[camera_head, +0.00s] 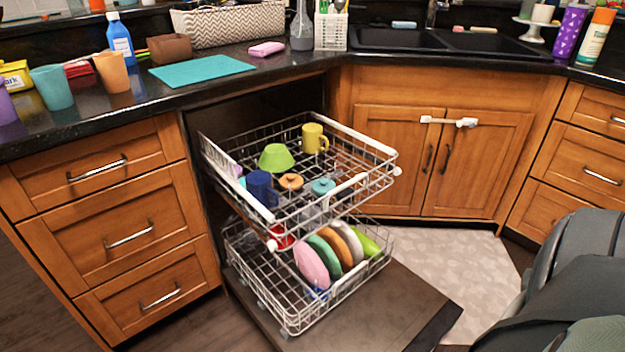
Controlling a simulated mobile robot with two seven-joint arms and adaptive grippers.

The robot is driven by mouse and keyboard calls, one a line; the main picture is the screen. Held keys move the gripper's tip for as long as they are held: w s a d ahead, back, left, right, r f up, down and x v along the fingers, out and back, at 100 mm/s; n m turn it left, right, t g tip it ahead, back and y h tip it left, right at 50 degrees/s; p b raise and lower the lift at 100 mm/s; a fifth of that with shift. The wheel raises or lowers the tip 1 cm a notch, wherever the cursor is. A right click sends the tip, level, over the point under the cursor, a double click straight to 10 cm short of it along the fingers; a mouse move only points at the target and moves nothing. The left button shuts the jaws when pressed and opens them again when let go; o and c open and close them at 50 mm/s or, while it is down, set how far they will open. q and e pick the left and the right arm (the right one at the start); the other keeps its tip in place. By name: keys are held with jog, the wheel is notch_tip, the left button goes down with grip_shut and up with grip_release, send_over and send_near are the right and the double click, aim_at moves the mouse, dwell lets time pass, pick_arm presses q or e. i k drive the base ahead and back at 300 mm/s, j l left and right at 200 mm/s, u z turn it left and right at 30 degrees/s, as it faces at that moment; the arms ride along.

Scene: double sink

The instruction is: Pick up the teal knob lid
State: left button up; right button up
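The teal knob lid (323,187) lies in the upper dishwasher rack (365,181), toward its front right. An orange knob lid (291,181) lies just left of it. A blue mug (260,187) stands further left, a green bowl (277,157) sits behind, and a yellow mug (314,138) stands at the back. Neither gripper shows. A dark arm of mine fills the lower right corner, well away from the rack.
The lower rack (290,322) is also pulled out and holds several upright plates. The dishwasher door (405,310) lies open below. The black counter (160,92) carries cups, bottles, a teal mat (202,71) and a basket. The double sink (400,39) is at the back.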

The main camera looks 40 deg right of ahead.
aim_at(319, 186)
jog(key=i+j, duration=0.25)
jog(key=i, duration=0.15)
jog(key=i+j, duration=0.2)
jog(key=i, duration=0.2)
jog(key=i+j, duration=0.25)
jog(key=i, duration=0.15)
